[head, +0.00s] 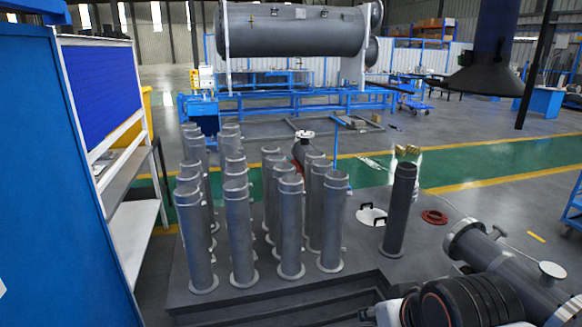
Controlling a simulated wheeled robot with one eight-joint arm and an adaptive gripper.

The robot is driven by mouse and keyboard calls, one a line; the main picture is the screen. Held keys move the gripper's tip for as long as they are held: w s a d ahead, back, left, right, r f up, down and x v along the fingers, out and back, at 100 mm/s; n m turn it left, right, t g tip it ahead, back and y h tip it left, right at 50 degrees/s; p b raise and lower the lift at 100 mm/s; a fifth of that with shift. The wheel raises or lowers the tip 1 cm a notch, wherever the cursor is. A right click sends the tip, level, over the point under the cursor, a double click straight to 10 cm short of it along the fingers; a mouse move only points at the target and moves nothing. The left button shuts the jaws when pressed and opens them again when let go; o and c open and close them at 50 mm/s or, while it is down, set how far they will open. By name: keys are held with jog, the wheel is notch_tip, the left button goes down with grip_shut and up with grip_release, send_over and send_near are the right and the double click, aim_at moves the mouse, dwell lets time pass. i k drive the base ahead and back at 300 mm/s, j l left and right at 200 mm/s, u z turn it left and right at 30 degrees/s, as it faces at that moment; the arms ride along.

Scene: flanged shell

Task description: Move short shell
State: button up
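A short grey flanged shell (506,258) lies on its side at the right, with a round flange at its upper left end and a small capped nozzle on top. Its lower part is hidden behind my black and white arm, which fills the bottom right corner. I cannot see any fingers of my gripper. Several upright grey tubes with flanged feet stand in rows on the dark platform at the centre left. A darker upright tube (400,210) stands apart from them. I cannot tell for certain which piece the task calls the short shell.
The dark stepped platform (250,297) has edges at the front. A red ring (434,217) and a white disc with black handles (371,216) lie behind the dark tube. A blue cabinet (60,180) blocks the left. Open floor with a green lane (480,158) lies beyond.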

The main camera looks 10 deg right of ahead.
aim_at(405, 175)
jog(key=i+z, duration=0.1)
jog(key=i, duration=0.6)
jog(key=i+j+z, duration=0.1)
jog(key=i, duration=0.6)
jog(key=i+j, duration=0.2)
jog(key=i, duration=0.5)
jog(key=i+j+z, duration=0.25)
jog(key=i, duration=0.3)
jog(key=l, duration=0.1)
